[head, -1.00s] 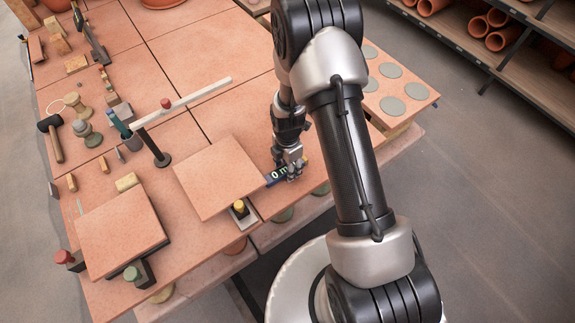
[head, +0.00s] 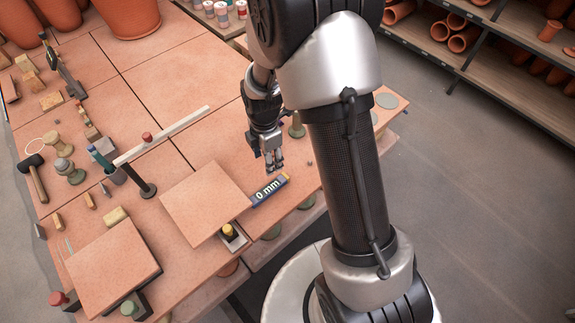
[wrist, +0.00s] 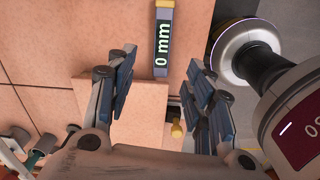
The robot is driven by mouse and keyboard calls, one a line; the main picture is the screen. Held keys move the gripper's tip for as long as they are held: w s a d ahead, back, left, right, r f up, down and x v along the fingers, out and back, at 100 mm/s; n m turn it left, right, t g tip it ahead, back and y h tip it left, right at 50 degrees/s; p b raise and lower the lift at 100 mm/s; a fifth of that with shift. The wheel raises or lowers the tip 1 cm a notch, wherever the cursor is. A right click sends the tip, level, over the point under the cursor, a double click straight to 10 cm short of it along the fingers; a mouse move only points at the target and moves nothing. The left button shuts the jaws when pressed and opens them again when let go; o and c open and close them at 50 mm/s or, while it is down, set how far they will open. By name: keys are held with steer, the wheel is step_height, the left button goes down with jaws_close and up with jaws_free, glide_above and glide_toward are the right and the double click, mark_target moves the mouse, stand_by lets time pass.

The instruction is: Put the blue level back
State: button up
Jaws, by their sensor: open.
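The blue level (head: 269,190), a short bar with yellow ends and a "0 mm" readout, lies on the terracotta table, at the right edge of a raised square tile (head: 205,203). My gripper (head: 273,168) hangs above the level, apart from it, its fingers pointing down. In the wrist view the level (wrist: 163,40) runs up the picture from between my two spread fingers. My gripper is open, with nothing held.
A yellow-topped post (head: 229,231) stands at the tile's front corner. A second square tile (head: 112,265) sits at front left. The table behind the level is mostly bare.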

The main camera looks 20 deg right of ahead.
steer(key=s+r+m+t, duration=0.1)
steer(key=s+r+m, duration=0.5)
steer(key=r, duration=0.5)
steer(key=s+r+m+t, duration=0.2)
steer(key=s+r+m, duration=0.45)
steer(key=r, duration=0.55)
steer(key=s+r+m+t, duration=0.1)
steer(key=s+r+m, duration=0.2)
steer(key=s+m, duration=0.4)
steer(key=shift+s+a+r, duration=0.25)
steer(key=shift+s, duration=0.85)
